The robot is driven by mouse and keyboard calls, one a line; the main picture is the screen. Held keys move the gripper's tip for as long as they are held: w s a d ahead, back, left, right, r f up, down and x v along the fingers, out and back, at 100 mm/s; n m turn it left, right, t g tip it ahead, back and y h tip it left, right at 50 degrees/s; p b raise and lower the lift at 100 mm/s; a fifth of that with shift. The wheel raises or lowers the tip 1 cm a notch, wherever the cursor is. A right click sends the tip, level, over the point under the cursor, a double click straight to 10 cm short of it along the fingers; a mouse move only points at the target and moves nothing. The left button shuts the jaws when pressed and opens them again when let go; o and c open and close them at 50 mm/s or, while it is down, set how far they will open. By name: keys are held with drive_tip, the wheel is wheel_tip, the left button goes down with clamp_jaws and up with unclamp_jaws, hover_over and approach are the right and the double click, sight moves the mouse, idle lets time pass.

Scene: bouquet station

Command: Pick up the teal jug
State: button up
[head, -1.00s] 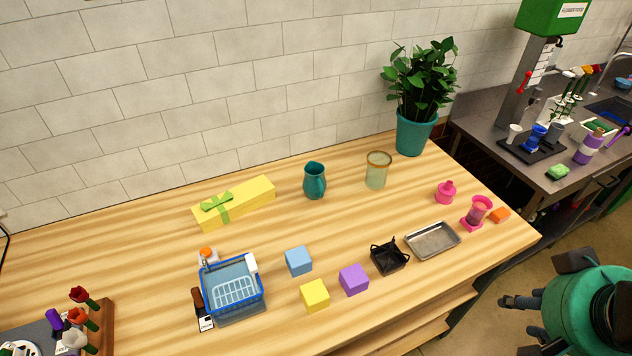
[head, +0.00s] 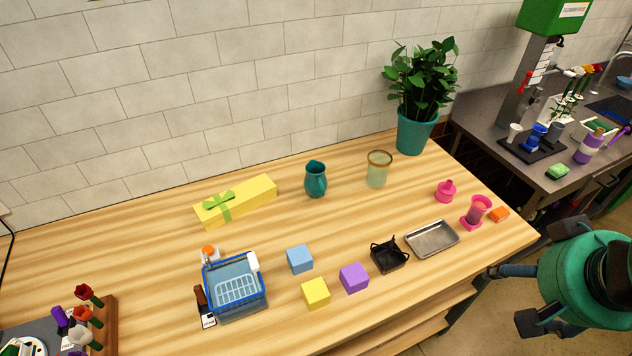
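The teal jug (head: 316,180) stands upright on the wooden counter (head: 140,250), a little right of its middle and toward the wall. It is in full view and nothing touches it. My gripper (head: 510,297) is at the lower right, off the counter's right front edge and well away from the jug. Its two dark fingers are spread apart with nothing between them.
Left of the jug lies a yellow gift box (head: 237,202). Right of it stand a glass jar (head: 378,170) and a potted plant (head: 414,130). In front are a blue cube (head: 300,259), a yellow cube (head: 316,293), a purple cube (head: 354,278) and a metal tray (head: 432,239).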

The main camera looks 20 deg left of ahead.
drive_tip(key=w+a+r+g+p, duration=0.1)
drive_tip(key=w+a+r+p, duration=0.2)
drive_tip(key=w+a+p, duration=0.35)
drive_tip(key=w+a+r+g+p, duration=0.1)
drive_tip(key=w+a+r+p, duration=0.2)
drive_tip(key=w+a, duration=0.65)
drive_tip(key=w+a+r+g+p, duration=0.1)
drive_tip(key=w+a+r+p, duration=0.3)
drive_tip(key=w, duration=0.8)
drive_tip(key=w+a+f+p, duration=0.2)
drive_tip(key=a+f+p, duration=0.2)
drive_tip(key=a, duration=0.6)
drive_tip(key=w+a+f+m+g+p, duration=0.1)
drive_tip(key=w+a+f+p, duration=0.2)
drive_tip(key=a+f, duration=0.5)
drive_tip(key=w+a+f+g+p, duration=0.1)
drive_tip(key=w+a+f+p, duration=0.2)
drive_tip(key=a, duration=0.9)
wheel_tip(320, 180, down, 3)
drive_tip(key=shift+w+f+p, duration=0.15)
drive_tip(key=shift+p, duration=0.9)
drive_tip(key=shift+f, duration=0.1)
wheel_tip(320, 180, down, 8)
drive_tip(key=p, duration=0.1)
drive_tip(key=shift+f, duration=0.15)
drive_tip(key=shift+d+f, duration=0.1)
drive_tip(key=shift+f, duration=0.1)
